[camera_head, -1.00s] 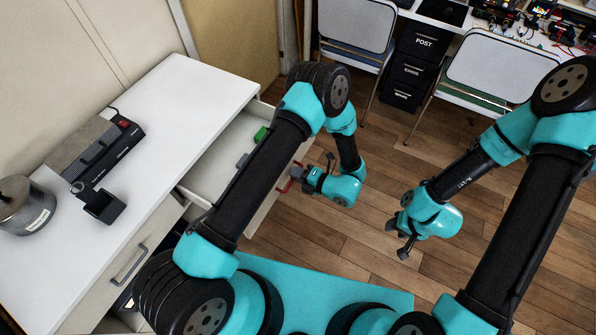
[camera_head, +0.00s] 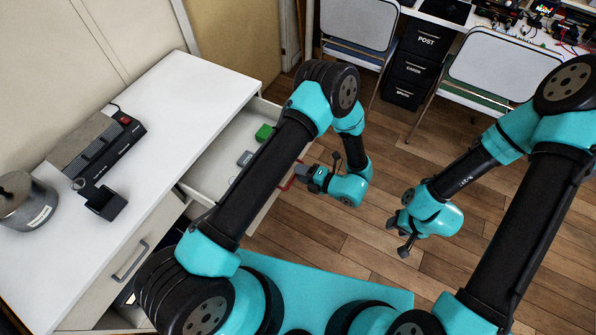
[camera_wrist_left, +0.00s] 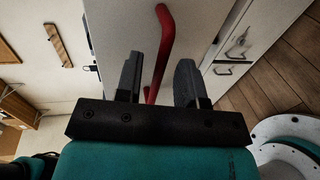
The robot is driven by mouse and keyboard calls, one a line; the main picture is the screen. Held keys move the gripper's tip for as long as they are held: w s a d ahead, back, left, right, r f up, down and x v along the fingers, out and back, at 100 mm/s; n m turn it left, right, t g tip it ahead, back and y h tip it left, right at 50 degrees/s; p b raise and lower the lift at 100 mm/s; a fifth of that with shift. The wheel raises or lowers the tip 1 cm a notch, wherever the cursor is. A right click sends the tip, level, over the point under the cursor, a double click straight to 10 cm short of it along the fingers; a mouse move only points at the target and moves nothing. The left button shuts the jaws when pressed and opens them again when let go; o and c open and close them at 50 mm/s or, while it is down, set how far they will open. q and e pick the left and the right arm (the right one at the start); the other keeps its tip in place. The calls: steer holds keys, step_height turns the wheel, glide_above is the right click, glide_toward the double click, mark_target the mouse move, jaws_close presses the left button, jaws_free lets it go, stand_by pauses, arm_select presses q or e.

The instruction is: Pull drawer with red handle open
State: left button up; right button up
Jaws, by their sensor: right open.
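The drawer (camera_head: 210,170) with the red handle stands pulled out of the white cabinet, and its inside shows from above. Its red handle (camera_head: 288,184) is partly hidden by my left gripper (camera_head: 303,172) in the head view. In the left wrist view the red handle (camera_wrist_left: 164,45) runs between the two fingers of the left gripper (camera_wrist_left: 158,82). The fingers are apart on either side of it, with gaps visible. My right gripper (camera_head: 397,240) is open and empty above the floor.
A green block (camera_head: 264,132) and a grey item (camera_head: 244,158) lie in the drawer. Wooden floor (camera_head: 330,240) is clear beyond the drawer. Chairs stand at the back.

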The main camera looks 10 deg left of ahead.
arm_select(q)
steer(key=v, duration=1)
steer(key=x, duration=1.2)
steer(key=shift+d, duration=0.2)
steer(key=v, duration=1.1)
steer(key=shift+d, duration=0.15)
stand_by(0.3)
